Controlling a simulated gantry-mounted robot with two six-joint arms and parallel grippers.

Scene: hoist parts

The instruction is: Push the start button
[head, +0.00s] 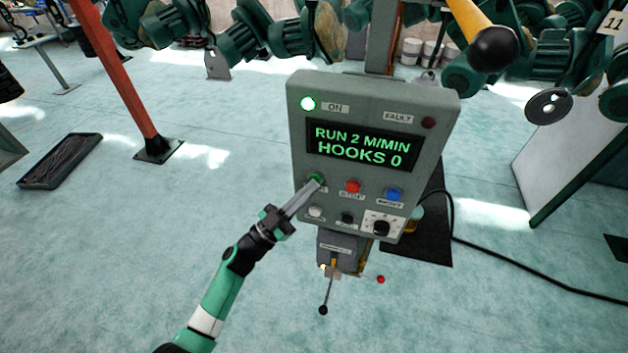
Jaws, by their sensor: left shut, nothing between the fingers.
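A grey control box (295,130) stands in the middle of the head view. Its screen (362,147) reads "RUN 2 M/MIN HOOKS 0". The green button (316,178) sits below the screen at the left, its label partly hidden by my gripper. The "ON" lamp (308,104) is lit and the "FAULT" lamp (428,123) is dark red. My left gripper (316,186) is shut and empty, with its fingertips at the green button's lower edge. I cannot tell whether they touch it. My right gripper is not in view.
A red stop button (353,187) and a blue button (393,195) sit right of the green one. White and black buttons and a rotary knob (381,227) are below. Levers (323,309) stick out under the box. Green machinery (470,82) hangs above; a black cable lies right.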

